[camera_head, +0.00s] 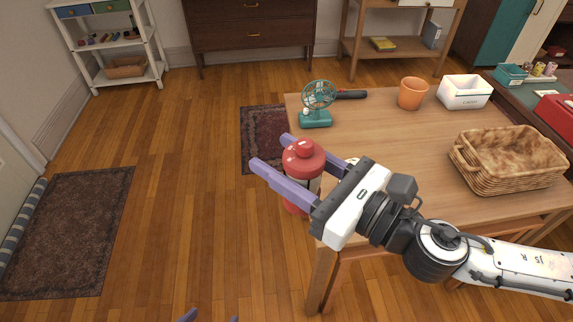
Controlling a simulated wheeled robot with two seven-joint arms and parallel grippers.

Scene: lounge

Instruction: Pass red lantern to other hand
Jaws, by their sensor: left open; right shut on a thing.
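The red lantern (304,158) has a rounded red top and a red base. It is upright between the purple fingers of my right gripper (268,153), which is shut on it. The fingers hide part of its middle. It is held at the left edge of the wooden table, and its base appears beyond the tabletop over the floor. My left gripper (208,317) shows only as two purple fingertips at the bottom edge of the picture. They are spread apart, empty, and well below and to the left of the lantern.
The wooden table (400,128) holds a teal fan (317,118), a dark-handled object (350,94), an orange cup (412,93), a white bin (464,92) and a wicker basket (508,180). Open floor lies left of the table, with a dark rug (70,230) and a white shelf (127,80).

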